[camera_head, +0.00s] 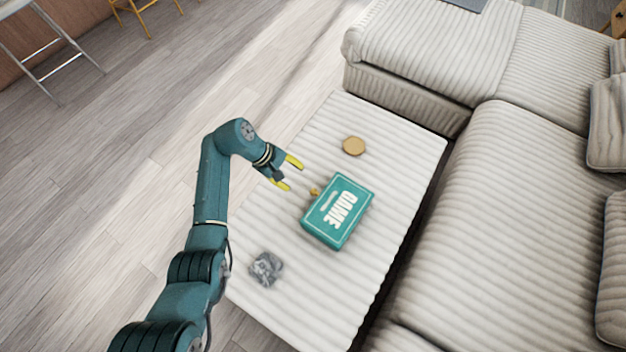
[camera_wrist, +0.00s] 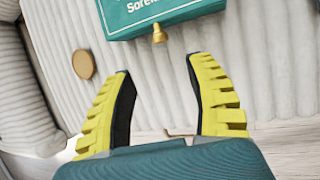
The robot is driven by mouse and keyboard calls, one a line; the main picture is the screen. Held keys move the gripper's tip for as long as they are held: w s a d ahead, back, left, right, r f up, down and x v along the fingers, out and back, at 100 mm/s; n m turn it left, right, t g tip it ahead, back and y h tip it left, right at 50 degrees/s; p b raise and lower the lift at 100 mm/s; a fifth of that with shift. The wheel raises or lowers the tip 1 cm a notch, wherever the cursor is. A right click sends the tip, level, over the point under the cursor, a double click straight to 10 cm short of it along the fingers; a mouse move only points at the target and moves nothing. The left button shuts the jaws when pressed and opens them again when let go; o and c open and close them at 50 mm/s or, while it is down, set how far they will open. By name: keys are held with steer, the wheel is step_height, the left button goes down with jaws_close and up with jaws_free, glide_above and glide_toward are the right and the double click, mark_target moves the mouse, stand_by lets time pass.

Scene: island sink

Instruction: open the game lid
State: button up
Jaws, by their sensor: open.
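A teal box with "GAME" in white on its lid (camera_head: 338,210) lies on the ribbed cream ottoman; the lid looks closed. A small gold knob (camera_head: 314,191) sticks out at the box's left edge. My gripper (camera_head: 291,174) is open and empty, to the upper left of the knob and apart from it. In the wrist view, the box's teal side (camera_wrist: 165,12) is at the top and the gold knob (camera_wrist: 158,34) points down toward the gap between my yellow fingers (camera_wrist: 160,88). Nothing is between the fingers.
The cream ottoman (camera_head: 300,290) also carries a round tan disc (camera_head: 353,146) above the box and a grey patterned object (camera_head: 266,269) at lower left. A striped sofa (camera_head: 500,200) stands to the right and behind. Open wooden floor (camera_head: 120,150) lies left.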

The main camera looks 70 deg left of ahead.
mark_target(312, 191)
steer(key=b+x, duration=0.6)
steer(key=x, duration=0.7)
steer(key=shift+f+b, duration=0.1)
steer(key=shift+b, duration=0.2)
steer(key=shift+s, duration=0.1)
jaws_close()
